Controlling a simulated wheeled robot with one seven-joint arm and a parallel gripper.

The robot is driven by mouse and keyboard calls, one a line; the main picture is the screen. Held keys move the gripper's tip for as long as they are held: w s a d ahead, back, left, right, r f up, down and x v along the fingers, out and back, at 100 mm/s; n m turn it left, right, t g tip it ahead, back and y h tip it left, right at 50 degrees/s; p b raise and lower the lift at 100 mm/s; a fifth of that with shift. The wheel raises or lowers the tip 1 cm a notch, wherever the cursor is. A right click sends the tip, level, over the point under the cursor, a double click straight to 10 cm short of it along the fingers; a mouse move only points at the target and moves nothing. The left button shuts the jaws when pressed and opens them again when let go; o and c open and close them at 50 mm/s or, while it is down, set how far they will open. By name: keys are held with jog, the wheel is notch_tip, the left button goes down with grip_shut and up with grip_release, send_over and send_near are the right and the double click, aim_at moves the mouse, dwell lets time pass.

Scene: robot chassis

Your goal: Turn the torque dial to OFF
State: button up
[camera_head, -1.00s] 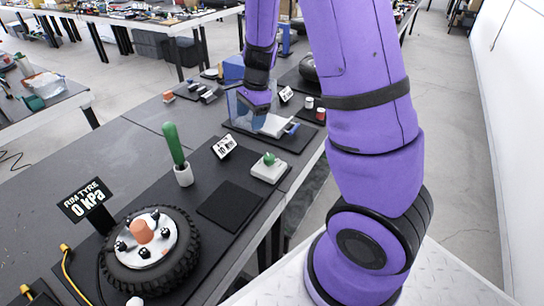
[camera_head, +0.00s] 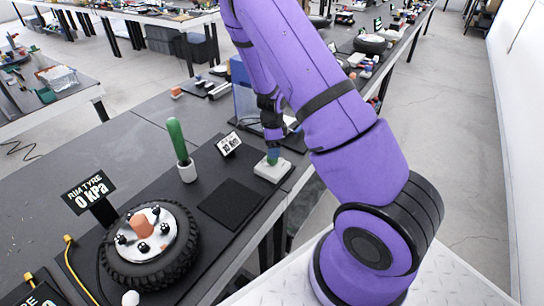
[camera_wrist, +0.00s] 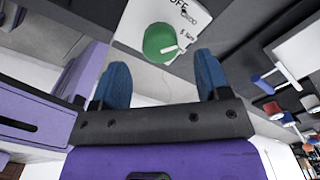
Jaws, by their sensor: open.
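The torque dial is a green knob with a white pointer on a pale box. In the wrist view the green dial (camera_wrist: 160,42) lies just beyond and between my two blue fingertips, and the pale box (camera_wrist: 128,30) carries printed marks, among them what looks like OFF. In the head view the box (camera_head: 272,171) sits on the dark bench mat, with the dial mostly hidden by my gripper (camera_head: 273,153) just above it. My gripper (camera_wrist: 160,72) is open and empty. I cannot tell whether the fingers touch the dial.
A small display sign (camera_head: 228,144) stands behind the box. A green-handled tool (camera_head: 177,142) stands in a white cup to the left. A tyre (camera_head: 150,247) and a RIM TYRE 0 kPa sign (camera_head: 89,192) are at the front left. A black pad (camera_head: 231,204) lies flat in front of the box.

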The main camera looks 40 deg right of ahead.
jog(key=shift+f, duration=2.4)
jog(key=c, duration=0.9)
jog(key=shift+n, duration=3.6)
jog(key=o, duration=0.9)
